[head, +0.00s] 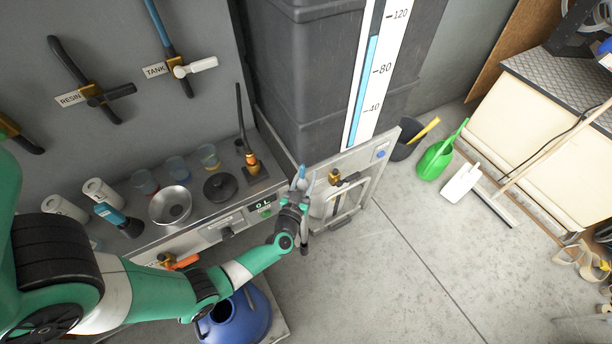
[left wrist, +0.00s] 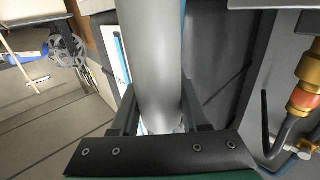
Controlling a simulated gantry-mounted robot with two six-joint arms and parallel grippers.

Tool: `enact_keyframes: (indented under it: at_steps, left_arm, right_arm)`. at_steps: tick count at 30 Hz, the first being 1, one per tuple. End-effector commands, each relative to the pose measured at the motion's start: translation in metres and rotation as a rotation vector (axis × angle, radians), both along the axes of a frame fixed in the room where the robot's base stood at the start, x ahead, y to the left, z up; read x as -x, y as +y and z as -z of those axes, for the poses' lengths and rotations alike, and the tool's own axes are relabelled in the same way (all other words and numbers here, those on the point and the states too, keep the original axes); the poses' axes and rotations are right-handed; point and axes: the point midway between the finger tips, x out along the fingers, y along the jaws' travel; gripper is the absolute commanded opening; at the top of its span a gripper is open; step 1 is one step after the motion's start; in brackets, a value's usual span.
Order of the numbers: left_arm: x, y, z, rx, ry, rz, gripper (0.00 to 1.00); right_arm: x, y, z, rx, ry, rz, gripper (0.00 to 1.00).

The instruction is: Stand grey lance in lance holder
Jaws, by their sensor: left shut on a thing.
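My left gripper (head: 299,186) is shut on a thick grey tube, which I take to be the grey lance (left wrist: 152,55). In the left wrist view the lance runs up between the two dark fingers (left wrist: 155,115), and its far end is out of the picture. The gripper is over the left end of a light grey panel (head: 375,168) with a brass fitting (head: 335,177). I cannot tell for sure which part is the lance holder. My right gripper is not in view.
A metal counter (head: 145,243) at left carries a funnel (head: 171,205), jars and a brass-and-orange fitting (head: 252,160). A blue container (head: 235,318) stands below my arm. A dark tank (head: 300,70) rises behind.

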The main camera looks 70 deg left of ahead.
Motion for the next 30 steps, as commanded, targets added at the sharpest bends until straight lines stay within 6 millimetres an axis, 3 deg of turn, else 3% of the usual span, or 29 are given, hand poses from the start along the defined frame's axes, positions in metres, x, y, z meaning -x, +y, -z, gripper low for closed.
enact_keyframes:
  at_steps: [30]
  left_arm:
    - [0.000,0.000,0.092,-0.003,-0.001,-0.001,0.00]
  right_arm:
    - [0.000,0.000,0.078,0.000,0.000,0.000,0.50]
